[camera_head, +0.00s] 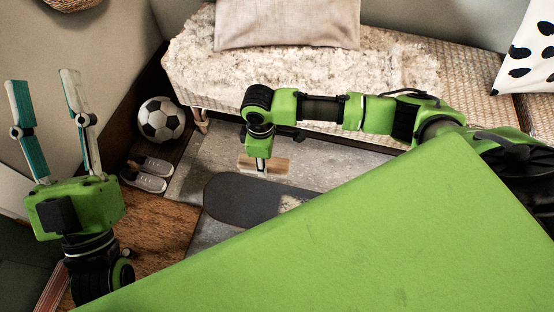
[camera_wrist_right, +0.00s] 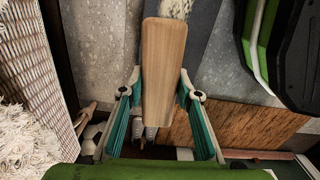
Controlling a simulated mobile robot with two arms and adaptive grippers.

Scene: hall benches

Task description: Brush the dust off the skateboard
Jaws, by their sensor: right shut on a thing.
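The dark skateboard (camera_head: 235,200) lies on the grey rug in the head view. My green body hides its right part. A pale dust patch (camera_head: 288,203) shows on its deck. The wooden brush (camera_head: 277,165) is at the skateboard's far side in that view. My right gripper (camera_wrist_right: 161,82) is shut on the brush, which also shows in the right wrist view (camera_wrist_right: 164,60). There the dust (camera_wrist_right: 177,8) and a strip of the dark deck (camera_wrist_right: 201,22) show beyond it. I cannot tell whether the brush touches the deck. My left gripper (camera_head: 43,82) is raised, open and empty.
A bench (camera_head: 190,93) with a fluffy throw and cushions (camera_head: 287,24) runs along the back. A football (camera_head: 161,120) and grey shoes (camera_head: 148,174) stand on the left. Bare wood floor (camera_head: 160,230) lies left of the rug (camera_head: 212,160).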

